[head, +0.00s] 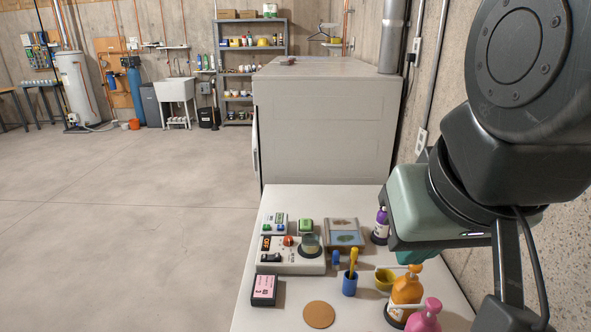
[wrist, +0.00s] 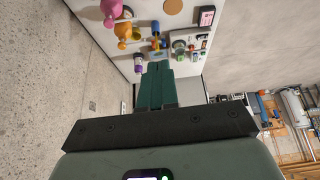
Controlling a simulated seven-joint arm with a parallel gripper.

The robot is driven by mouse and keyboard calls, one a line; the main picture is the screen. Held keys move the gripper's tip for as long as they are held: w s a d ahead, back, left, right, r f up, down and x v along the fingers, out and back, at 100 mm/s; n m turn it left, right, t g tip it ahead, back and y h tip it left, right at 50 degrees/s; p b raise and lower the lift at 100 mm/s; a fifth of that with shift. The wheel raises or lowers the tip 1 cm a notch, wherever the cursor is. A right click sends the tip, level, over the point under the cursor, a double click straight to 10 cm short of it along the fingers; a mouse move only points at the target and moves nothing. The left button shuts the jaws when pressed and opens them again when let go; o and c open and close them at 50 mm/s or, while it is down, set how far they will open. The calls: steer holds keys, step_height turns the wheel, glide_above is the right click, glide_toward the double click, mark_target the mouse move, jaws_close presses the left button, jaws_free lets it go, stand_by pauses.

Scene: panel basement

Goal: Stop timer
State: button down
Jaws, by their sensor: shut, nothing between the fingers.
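A small white device (head: 274,224) with a greenish display and blue buttons sits at the back left of the white table; it looks like a timer, but its digits are too small to read. In front of it stands a white panel box (head: 292,262) with a dark, red-lit display, a red button, a black switch and a round clear-topped part. My gripper (head: 410,258) hangs over the table's right side, above the bottles and well right of these devices. In the wrist view, its green fingers (wrist: 157,68) are together and empty. The devices show there only small, near the table's edge.
A green block (head: 305,226) and a picture tray (head: 344,233) stand behind. A coaster (head: 319,314) and pink-faced box (head: 264,290) lie in front.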

steer(key=w+a+r+n+t, duration=0.1)
steer(key=w+r, duration=0.1)
steer(key=w, duration=0.7)
steer(key=w+a+r+n, duration=0.1)
steer(key=w+r+n, duration=0.1)
steer(key=w, duration=0.8)
steer(key=n+t+y, duration=0.2)
steer(key=n, duration=0.6)
glide_above(266, 228)
step_height(266, 228, down, 33)
steer(key=shift+r, duration=0.2)
steer(key=shift+f, duration=0.15)
steer(key=shift+f, duration=4.25)
steer(key=shift+f, duration=0.1)
